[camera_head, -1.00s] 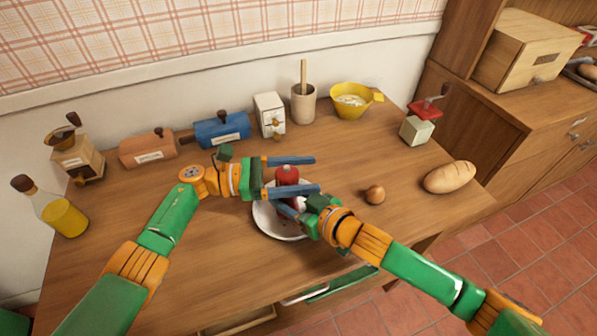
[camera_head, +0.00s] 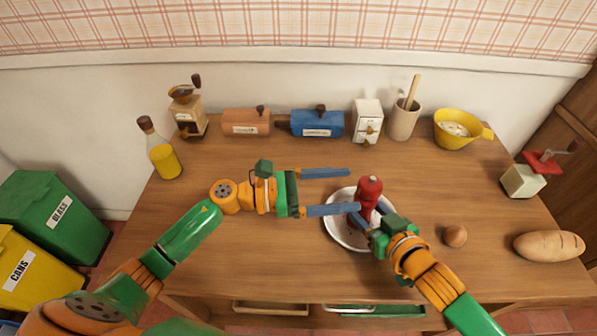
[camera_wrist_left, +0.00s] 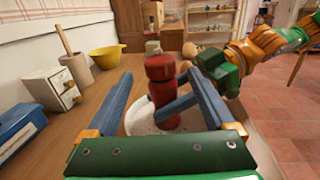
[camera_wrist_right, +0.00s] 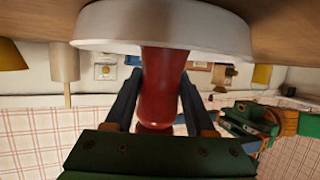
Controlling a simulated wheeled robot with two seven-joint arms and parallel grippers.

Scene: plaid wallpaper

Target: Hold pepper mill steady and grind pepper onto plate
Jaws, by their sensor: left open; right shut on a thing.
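The red pepper mill (camera_head: 369,190) stands upright over the white plate (camera_head: 334,235) on the wooden table. My right gripper (camera_head: 366,220) is shut on the lower part of the mill, coming from the front right. The right wrist view shows the mill (camera_wrist_right: 160,85) between its two fingers, with the plate (camera_wrist_right: 160,38) at the mill's base. My left gripper (camera_head: 342,191) is open and empty, left of the mill, its fingers pointing right. In the left wrist view the mill (camera_wrist_left: 160,85) shows beyond and between the open fingers. Whether the left fingers touch it I cannot tell.
An oil bottle (camera_head: 161,155), grinders, boxes, a utensil pot (camera_head: 403,121) and a yellow bowl (camera_head: 457,132) line the back. The table's left front is clear.

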